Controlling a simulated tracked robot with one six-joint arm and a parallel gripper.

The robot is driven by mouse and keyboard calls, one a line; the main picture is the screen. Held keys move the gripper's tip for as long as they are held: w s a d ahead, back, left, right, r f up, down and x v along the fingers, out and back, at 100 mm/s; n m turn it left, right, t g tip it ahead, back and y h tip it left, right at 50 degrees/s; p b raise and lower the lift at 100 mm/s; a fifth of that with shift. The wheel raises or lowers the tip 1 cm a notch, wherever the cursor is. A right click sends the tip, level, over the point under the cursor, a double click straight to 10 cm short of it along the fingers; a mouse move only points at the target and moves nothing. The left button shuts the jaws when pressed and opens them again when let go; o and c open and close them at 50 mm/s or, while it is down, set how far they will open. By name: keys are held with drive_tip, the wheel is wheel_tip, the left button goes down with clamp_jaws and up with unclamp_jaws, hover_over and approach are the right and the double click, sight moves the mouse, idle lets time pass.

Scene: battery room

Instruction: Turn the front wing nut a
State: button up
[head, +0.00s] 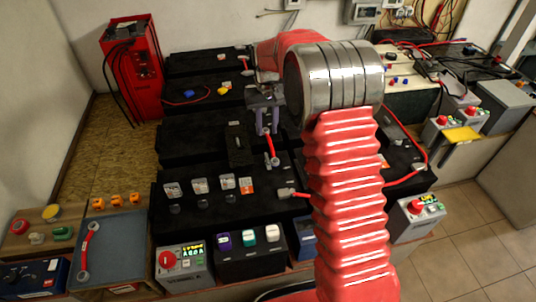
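My gripper (268,132) points down over the black battery blocks near the middle of the head view. Its two grey-purple fingers show a narrow gap between them. The fingertips are at the far end of a short red link (269,147) with metal ends. The link's near end lies on a black block. I cannot make out a wing nut; one at the far end of the link would be hidden by the fingers. I cannot tell whether the fingers touch anything.
A black upright piece (238,146) stands close left of the gripper. Several clear-topped small parts (200,186) sit in front. A red charger (131,66) stands back left. A grey mat (118,245) holds another red link (89,248). A red cable (411,176) curves at right.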

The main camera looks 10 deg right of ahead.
sight(267, 157)
wheel_tip(267, 157, down, 14)
drive_tip(key=shift+r, duration=0.1)
idle(0.6)
drive_tip(key=shift+c, duration=0.4)
clamp_jaws()
drive_tip(key=shift+d, duration=0.2)
drive_tip(key=shift+a, duration=0.15)
